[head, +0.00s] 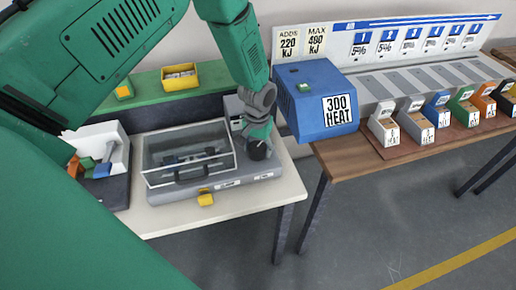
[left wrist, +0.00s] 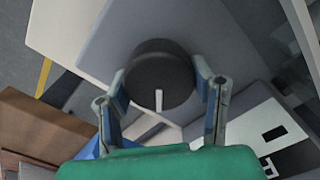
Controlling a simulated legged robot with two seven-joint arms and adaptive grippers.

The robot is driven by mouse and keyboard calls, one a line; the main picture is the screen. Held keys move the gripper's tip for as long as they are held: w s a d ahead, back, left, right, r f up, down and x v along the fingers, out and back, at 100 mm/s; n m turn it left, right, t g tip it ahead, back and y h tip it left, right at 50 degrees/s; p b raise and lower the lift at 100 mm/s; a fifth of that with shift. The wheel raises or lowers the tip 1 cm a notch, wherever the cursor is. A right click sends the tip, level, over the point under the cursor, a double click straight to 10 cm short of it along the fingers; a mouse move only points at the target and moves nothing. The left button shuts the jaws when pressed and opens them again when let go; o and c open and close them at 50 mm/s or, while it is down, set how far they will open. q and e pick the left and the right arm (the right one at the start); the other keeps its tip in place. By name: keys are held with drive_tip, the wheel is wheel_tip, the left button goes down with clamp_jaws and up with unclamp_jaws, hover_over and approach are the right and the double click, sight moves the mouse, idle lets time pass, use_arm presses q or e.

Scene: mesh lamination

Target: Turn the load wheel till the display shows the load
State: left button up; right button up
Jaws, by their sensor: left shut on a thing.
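The load wheel (head: 257,151) is a black round knob at the right end of the grey machine's top (head: 231,187). In the left wrist view the wheel (left wrist: 158,68) carries a white mark pointing toward the gripper's palm. My left gripper (head: 259,139) reaches down over the wheel and is shut on it, one finger on each side. The display (head: 237,124) is on a small grey box just behind the wheel, partly hidden by my gripper; its reading is too small to tell. A panel with a dark window (left wrist: 274,133) shows in the left wrist view. My right gripper is not in view.
A clear-lidded chamber (head: 188,158) with a handle fills the machine's left part. A blue box marked "300 HEAT" (head: 317,98) stands close right of my gripper. A yellow bin (head: 180,76) sits on the green shelf behind. Several labelled bins (head: 420,126) line the wooden bench.

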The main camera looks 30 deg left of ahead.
sight(258, 146)
use_arm(q)
drive_tip(key=shift+m, duration=1.1)
drive_tip(key=o, duration=1.2)
drive_tip(key=shift+c, duration=0.2)
drive_tip(key=shift+s, duration=0.1)
drive_tip(key=shift+r, duration=0.2)
wheel_tip(258, 146, up, 12)
drive_tip(key=shift+f, duration=0.2)
